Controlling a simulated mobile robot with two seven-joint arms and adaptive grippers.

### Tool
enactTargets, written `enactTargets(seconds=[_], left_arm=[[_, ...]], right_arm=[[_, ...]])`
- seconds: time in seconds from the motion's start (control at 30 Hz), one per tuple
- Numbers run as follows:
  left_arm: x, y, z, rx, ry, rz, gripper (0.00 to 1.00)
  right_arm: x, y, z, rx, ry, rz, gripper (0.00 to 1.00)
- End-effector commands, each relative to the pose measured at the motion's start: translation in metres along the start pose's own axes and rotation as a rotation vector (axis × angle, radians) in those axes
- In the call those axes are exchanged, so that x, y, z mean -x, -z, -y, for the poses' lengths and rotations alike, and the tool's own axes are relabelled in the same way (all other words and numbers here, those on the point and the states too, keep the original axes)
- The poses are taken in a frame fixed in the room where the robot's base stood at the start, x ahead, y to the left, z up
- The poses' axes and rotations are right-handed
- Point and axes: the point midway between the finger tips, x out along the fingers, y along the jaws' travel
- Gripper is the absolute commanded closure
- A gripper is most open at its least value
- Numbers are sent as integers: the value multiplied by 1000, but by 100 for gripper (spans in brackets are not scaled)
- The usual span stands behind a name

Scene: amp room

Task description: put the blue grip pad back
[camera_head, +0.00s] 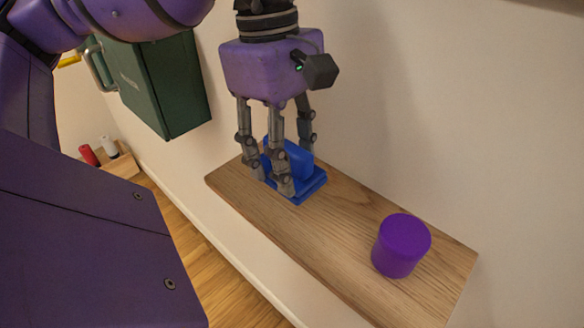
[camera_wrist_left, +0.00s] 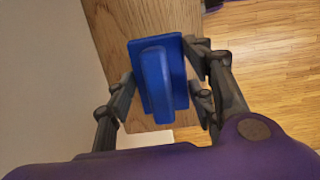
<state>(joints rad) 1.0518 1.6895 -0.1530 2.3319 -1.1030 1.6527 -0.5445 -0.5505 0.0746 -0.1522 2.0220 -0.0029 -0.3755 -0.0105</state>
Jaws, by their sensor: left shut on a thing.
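The blue grip pad (camera_head: 312,184) is a flat blue plate with a raised block-like handle on top. It is at the left part of the wooden shelf (camera_head: 330,235), on or just above its surface; I cannot tell which. My left gripper (camera_head: 281,178) points down over it, with its fingers shut on the raised handle. In the left wrist view the pad (camera_wrist_left: 178,75) sits between the fingers of my left gripper (camera_wrist_left: 165,90), with the shelf behind it. The fingers hide part of the pad in the head view. My right gripper is not in view.
A purple cylinder (camera_head: 400,246) stands on the shelf's right part, apart from the pad. The bare wood between them is clear. A dark green box (camera_head: 165,85) is on the wall at left. A small wooden shelf (camera_head: 121,166) with red and white items is farther back.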

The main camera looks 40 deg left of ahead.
Motion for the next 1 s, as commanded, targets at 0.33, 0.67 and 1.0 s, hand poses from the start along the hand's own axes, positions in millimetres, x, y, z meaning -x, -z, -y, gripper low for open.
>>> enactTargets(seconds=[0.33, 0.67, 1.0], left_arm=[[-37, 8, -5, -1, -1, 0, 72], [-37, 8, -5, 0, -1, 0, 41], [-37, 8, -5, 0, -1, 0, 31]], right_arm=[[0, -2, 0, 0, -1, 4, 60], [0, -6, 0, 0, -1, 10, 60], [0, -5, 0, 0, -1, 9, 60]])
